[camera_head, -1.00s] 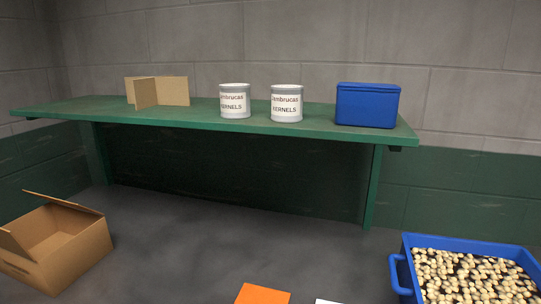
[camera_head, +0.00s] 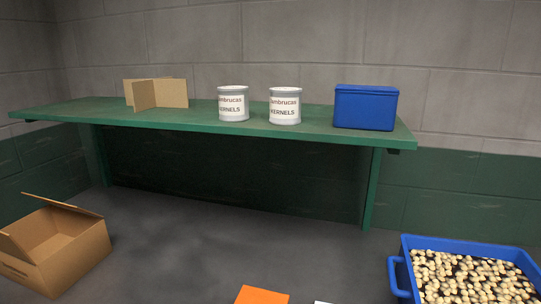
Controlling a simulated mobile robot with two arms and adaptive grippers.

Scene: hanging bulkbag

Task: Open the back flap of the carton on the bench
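A brown cardboard carton (camera_head: 75,256) sits at the lower left, on the grey surface. Its top is at least partly open. One flap (camera_head: 62,204) stands out along its far edge, and another flap (camera_head: 16,246) stands tilted up at its left side. The inside of the carton shows and looks empty. Neither of my grippers is in view.
A green shelf (camera_head: 200,122) stands along the wall with two white cans labelled KERNELS (camera_head: 233,104) (camera_head: 285,107), a blue box (camera_head: 365,107) and crossed cardboard dividers (camera_head: 160,94). A blue tray (camera_head: 397,273) of pale pieces is at lower right. An orange item (camera_head: 262,295) shows at the bottom.

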